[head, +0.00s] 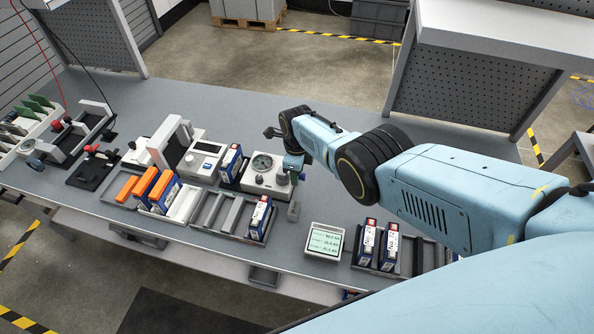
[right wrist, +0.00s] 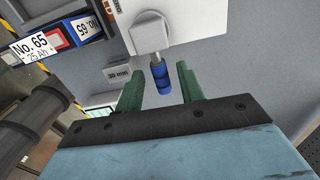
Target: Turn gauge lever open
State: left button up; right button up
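The gauge unit (head: 266,174) is a pale box with a round dial, standing on the bench in the middle of the head view. In the right wrist view its pale body (right wrist: 185,15) carries a grey square pivot with a blue-tipped lever (right wrist: 160,77) pointing down the picture. My right gripper (head: 294,172) is at the gauge's right side. In the right wrist view its green fingers (right wrist: 159,84) are open, one on each side of the blue tip, with gaps showing. In the head view the gripper and arm partly hide the lever area. My left gripper is out of view.
Battery-like blocks labelled No. 65 (right wrist: 45,42) stand near the gauge. A tray with orange-topped blocks (head: 150,185), a slotted tray (head: 225,215), a small display (head: 325,240) and another block tray (head: 402,257) line the front. The bench behind the gauge is mostly clear.

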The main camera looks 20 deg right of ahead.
notch_tip(320, 180, up, 8)
jog(key=p, duration=0.6)
jog(key=shift+r, duration=2.7)
